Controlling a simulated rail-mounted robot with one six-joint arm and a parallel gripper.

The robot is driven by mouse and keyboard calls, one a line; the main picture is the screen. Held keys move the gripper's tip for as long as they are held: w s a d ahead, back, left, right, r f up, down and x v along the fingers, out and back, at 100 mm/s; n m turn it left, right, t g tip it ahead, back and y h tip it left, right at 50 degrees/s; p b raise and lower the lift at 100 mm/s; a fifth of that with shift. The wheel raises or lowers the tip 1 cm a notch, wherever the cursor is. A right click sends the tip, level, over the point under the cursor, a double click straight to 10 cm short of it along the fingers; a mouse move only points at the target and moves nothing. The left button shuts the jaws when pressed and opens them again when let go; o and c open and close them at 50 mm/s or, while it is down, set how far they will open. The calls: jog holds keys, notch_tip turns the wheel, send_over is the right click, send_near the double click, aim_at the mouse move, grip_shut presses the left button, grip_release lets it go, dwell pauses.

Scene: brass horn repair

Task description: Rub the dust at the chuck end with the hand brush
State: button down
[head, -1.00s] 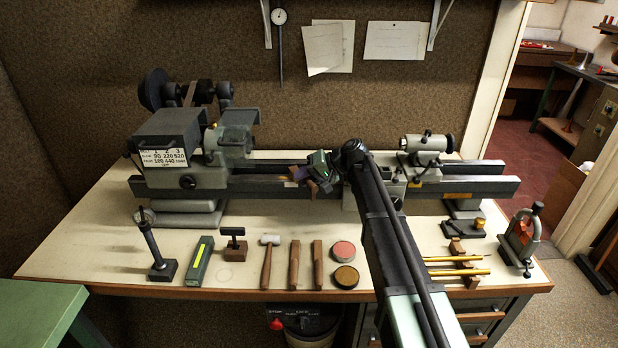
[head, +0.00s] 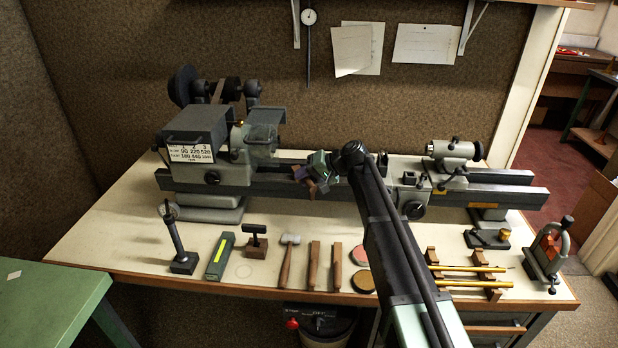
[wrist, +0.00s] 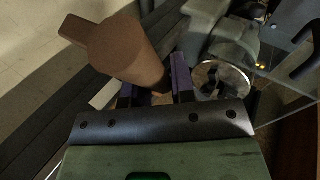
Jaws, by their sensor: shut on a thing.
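The hand brush has a brown wooden body (wrist: 128,48) that fills the space between the purple fingers of my gripper (wrist: 155,88). My gripper (head: 303,173) is shut on it above the lathe bed, with a brown part of the brush (head: 311,187) showing below. Its bristles cannot be made out. The round metal chuck (wrist: 220,80) is just right of the fingers in the wrist view, apart from the brush. In the head view the clear guard (head: 262,140) partly covers the chuck area. I cannot make out the dust on the bed (head: 272,186).
The headstock (head: 205,150) stands left of my gripper and the tailstock (head: 452,150) far right. A carriage (head: 412,190) sits on the bed right of my arm. A hammer (head: 288,258), wooden bars and round tins line the bench front. Bare bench (head: 130,240) lies at the left.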

notch_tip(320, 180, up, 6)
jog(key=p, duration=0.6)
notch_tip(320, 180, up, 3)
jog(key=p, duration=0.3)
jog(key=shift+r, duration=0.15)
